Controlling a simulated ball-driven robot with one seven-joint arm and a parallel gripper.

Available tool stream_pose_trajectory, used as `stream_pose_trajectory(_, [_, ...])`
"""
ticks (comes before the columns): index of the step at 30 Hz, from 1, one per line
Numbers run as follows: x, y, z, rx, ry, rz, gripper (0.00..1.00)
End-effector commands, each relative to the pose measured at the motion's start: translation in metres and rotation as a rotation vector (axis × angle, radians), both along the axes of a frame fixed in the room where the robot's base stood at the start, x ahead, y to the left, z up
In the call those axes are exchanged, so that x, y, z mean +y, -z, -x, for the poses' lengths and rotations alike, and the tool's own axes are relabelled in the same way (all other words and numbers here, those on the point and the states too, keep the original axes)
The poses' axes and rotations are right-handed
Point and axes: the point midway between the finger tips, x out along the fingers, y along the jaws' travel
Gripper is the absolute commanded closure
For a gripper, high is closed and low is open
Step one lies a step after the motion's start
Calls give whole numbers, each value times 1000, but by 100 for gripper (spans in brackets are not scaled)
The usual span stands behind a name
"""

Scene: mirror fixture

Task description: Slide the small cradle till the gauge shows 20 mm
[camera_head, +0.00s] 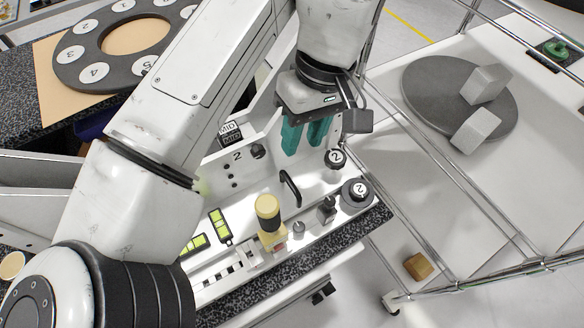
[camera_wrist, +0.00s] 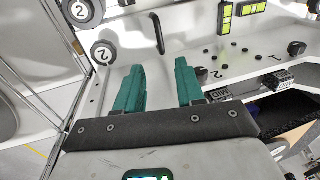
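A slotted pale rail (camera_head: 222,273) runs along the front of the white fixture. A small light block (camera_head: 250,254), which looks like the cradle, sits at its right end. Beside it stands a cream knob with a black band (camera_head: 268,211) on a pale body. Two yellow-green segmented displays (camera_head: 220,226) lie behind the rail and also show in the wrist view (camera_wrist: 226,18); I cannot read any millimetre value. My gripper (camera_head: 305,143) is open and empty above the back of the fixture, well apart from the block. Its teal fingers show in the wrist view (camera_wrist: 158,68).
A black bar handle (camera_head: 290,188) stands between my gripper and the rail. A wire-framed cart (camera_head: 450,205) stands further right, with a grey disc (camera_head: 425,92) and two blocks. A numbered ring (camera_head: 75,72) lies back left.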

Motion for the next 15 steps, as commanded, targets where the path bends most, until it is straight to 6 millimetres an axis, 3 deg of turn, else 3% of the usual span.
stream_pose_trajectory(15, [13,81,10,3,-2,1,62])
